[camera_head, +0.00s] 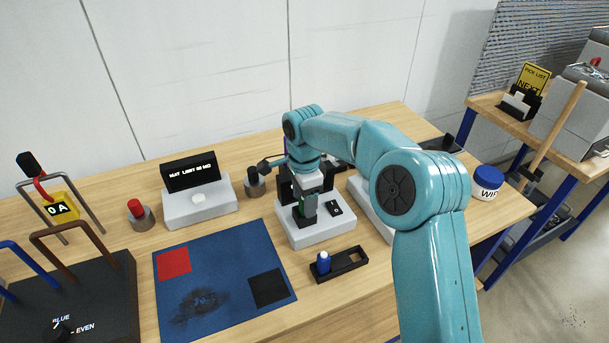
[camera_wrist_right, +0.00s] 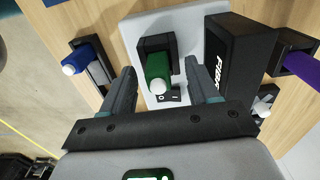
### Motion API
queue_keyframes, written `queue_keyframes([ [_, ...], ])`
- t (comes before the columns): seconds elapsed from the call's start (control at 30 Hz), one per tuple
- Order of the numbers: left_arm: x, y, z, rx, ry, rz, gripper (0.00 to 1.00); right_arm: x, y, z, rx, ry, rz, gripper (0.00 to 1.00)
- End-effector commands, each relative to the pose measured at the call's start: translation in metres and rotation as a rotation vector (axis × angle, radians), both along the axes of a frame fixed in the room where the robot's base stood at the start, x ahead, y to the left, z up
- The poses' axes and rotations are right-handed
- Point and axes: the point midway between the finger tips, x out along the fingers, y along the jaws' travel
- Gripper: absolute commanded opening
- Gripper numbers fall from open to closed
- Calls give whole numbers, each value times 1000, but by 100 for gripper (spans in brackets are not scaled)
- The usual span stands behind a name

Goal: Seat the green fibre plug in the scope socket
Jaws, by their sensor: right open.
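The green fibre plug (camera_wrist_right: 158,66), with a white tip, stands in a black socket block (camera_wrist_right: 154,42) on the white scope base (camera_wrist_right: 130,28). How deep it sits cannot be told. It also shows in the head view (camera_head: 310,204), upright in the block beside a black rocker switch. My right gripper (camera_wrist_right: 160,72) is open, with one finger on either side of the green plug and gaps visible to both. In the head view my right gripper (camera_head: 306,190) is above the scope base (camera_head: 312,232). My left gripper is not in view.
A black holder (camera_head: 347,267) in front of the scope carries a blue plug (camera_head: 323,262) and an empty slot. A purple plug (camera_wrist_right: 297,65) sits right of the lettered black box (camera_wrist_right: 232,62). A blue mat (camera_head: 215,265) and a red button (camera_head: 135,206) lie left.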

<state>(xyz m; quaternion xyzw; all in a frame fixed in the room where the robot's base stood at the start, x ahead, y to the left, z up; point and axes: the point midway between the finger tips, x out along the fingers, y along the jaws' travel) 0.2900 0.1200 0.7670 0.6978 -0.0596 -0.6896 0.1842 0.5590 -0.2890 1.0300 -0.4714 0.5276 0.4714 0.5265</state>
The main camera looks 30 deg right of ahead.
Motion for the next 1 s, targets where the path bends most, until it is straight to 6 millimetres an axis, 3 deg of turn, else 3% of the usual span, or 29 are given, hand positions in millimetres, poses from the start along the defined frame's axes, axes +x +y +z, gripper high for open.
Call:
queue_keyframes([
  [0.3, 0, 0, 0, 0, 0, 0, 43, 1, 0, 84, 0, -6, 0, 60],
  [0.53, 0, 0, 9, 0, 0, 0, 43, 1, 0, 132, 1, -2, 0, 60],
  [0.7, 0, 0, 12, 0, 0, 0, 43, 0, 0, 146, 1, 1, 1, 60],
  [1.0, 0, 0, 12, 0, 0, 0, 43, 0, 0, 148, 1, 1, 1, 60],
])
